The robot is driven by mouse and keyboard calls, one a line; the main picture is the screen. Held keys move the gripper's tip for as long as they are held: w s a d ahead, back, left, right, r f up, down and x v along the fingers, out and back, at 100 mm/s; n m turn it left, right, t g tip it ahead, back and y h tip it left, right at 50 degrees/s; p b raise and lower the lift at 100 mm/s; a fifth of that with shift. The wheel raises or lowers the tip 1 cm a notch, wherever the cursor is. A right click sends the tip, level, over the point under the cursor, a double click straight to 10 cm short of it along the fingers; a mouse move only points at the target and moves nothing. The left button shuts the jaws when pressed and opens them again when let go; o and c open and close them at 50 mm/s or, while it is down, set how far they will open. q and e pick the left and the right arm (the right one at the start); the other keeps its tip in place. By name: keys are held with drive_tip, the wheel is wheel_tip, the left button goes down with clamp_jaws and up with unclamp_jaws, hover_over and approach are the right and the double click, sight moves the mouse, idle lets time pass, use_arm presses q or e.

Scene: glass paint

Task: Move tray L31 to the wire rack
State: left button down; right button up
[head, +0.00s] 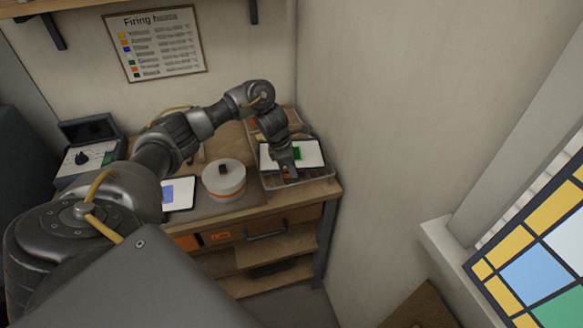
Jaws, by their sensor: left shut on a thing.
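A dark-rimmed tray with a white surface and a green piece (314,151) is at the right end of the bench; I cannot read a label on it. The wire rack (268,182) is beneath it at the bench's right end. My left gripper (287,172) reaches down at the tray's near edge and is shut on it. The fingers hide part of the tray, and I cannot tell whether it rests on the rack or is just above it. My right gripper is not in view.
A second tray with a blue piece (181,193) lies on the bench (296,196), left of a round white pot (223,179) with an orange band. A control box (87,157) stands at the bench's left. A wall (390,120) closes the right side. Orange items (270,124) lie behind the tray.

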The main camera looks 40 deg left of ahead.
use_arm(q)
drive_tip(key=c, duration=1.3)
unclamp_jaws()
drive_tip(key=shift+o, duration=0.2)
drive_tip(key=shift+r, duration=0.1)
wheel_tip(320, 180, up, 7)
drive_tip(key=p, duration=0.5)
drive_tip(key=shift+p, duration=0.35)
